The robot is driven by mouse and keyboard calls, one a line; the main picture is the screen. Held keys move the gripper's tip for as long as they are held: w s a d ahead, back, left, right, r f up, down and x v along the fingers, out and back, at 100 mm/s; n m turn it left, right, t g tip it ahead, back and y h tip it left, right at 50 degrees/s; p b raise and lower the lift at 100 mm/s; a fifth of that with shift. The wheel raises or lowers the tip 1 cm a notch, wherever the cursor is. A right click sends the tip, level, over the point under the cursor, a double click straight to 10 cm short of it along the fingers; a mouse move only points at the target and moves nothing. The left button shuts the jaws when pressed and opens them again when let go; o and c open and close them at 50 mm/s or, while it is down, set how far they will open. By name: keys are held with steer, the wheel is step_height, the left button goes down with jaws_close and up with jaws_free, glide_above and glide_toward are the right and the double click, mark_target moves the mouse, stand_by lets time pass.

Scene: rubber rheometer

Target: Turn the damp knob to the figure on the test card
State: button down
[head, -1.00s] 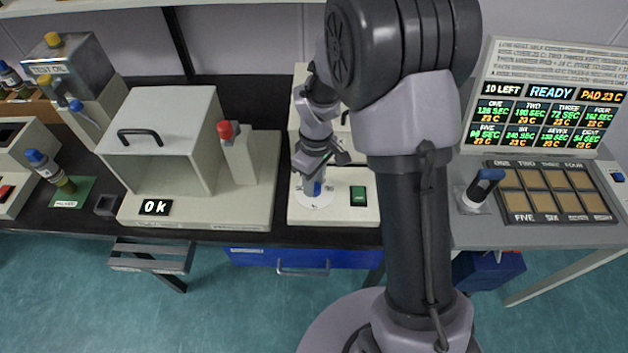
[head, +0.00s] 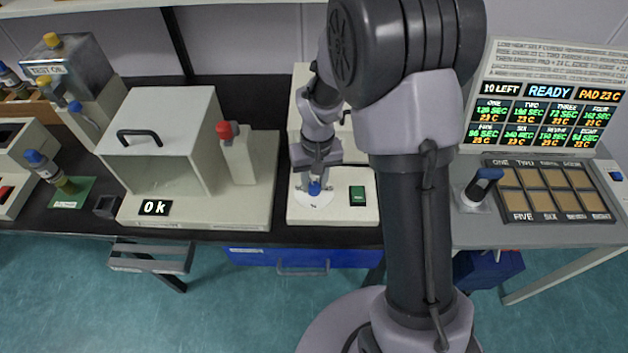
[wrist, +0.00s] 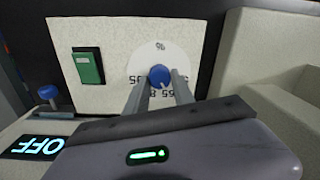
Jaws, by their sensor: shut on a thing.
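The blue knob (head: 314,188) sits on a round white dial at the front of the middle machine. In the wrist view the knob (wrist: 160,75) is between my two fingers, and the dial (wrist: 163,49) shows a % mark and small dark figures, upside down and partly hidden by the fingers. My gripper (head: 317,182) is shut on the knob from above. I cannot read which figure the knob points to. No test card can be made out for certain.
A green switch (head: 357,195) is right of the dial. The white box machine (head: 262,205) with an "Ok" display stands to the left. An "OFF" display (wrist: 36,147) and another blue knob (wrist: 48,93) show in the wrist view. A status screen (head: 548,95) stands at the right.

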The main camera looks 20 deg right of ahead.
mark_target(317, 185)
steer(key=shift+m, duration=0.3)
steer(key=c, duration=1.1)
jaws_free()
steer(key=shift+r, duration=0.1)
steer(key=r+p, duration=0.2)
steer(key=r, duration=0.3)
steer(key=r+p, duration=0.2)
steer(key=r, duration=0.4)
steer(key=r+p, duration=0.3)
steer(key=r, duration=0.3)
steer(key=shift+d+r, duration=0.1)
steer(key=shift+d, duration=0.25)
